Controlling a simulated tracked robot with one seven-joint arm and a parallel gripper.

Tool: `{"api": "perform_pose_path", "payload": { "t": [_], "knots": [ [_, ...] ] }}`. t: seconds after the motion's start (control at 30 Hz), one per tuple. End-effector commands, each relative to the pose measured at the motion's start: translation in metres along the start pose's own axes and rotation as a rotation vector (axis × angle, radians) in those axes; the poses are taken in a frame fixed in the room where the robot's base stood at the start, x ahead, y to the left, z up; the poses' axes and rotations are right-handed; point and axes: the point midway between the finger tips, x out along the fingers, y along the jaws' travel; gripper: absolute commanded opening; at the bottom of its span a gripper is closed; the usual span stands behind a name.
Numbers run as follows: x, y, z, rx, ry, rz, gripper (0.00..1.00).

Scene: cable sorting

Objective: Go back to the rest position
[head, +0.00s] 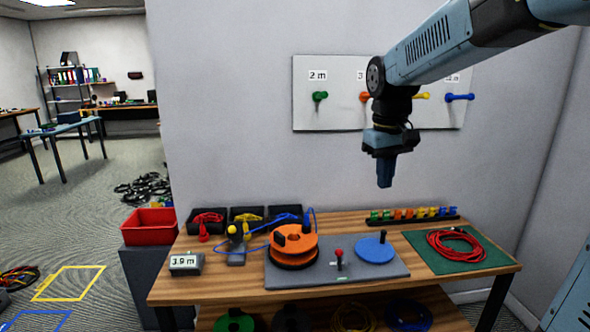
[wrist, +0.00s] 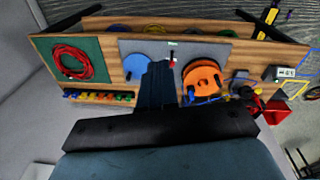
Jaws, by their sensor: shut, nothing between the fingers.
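My gripper (head: 384,184) hangs from my arm above the back of the wooden table, pointing down, in front of the wall board. Its fingers are together with nothing between them. In the wrist view my gripper (wrist: 157,70) shows as a dark shut block over the upturned table scene. It is apart from everything on the table. Below it are an orange cable reel (head: 293,246) and a blue disc (head: 374,251) on a grey plate (head: 312,280). A red cable coil (head: 455,246) lies on a green mat (head: 487,258) at the right.
A wall board (head: 335,112) with coloured pegs is behind my gripper. Black trays (head: 247,215) with cables and a rack of coloured clips (head: 412,215) line the table's back. A display reading 3.9 m (head: 186,263) and a red bin (head: 149,222) are at the left.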

Motion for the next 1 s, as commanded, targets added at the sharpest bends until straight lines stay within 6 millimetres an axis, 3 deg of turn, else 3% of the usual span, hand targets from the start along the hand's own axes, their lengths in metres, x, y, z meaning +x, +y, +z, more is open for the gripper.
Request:
{"api": "perform_pose_path", "payload": {
  "t": [0.3,0.6,0.8,1.0],
  "knots": [
    [-0.013,-0.001,0.077,0.12,0.161,0.005,0.0],
    [-0.007,-0.008,0.142,0.231,0.311,0.008,0.0],
    [0.002,-0.014,0.172,0.287,0.387,0.01,0.0],
    [0.007,-0.016,0.183,0.311,0.418,0.01,0.0]
  ]
}}
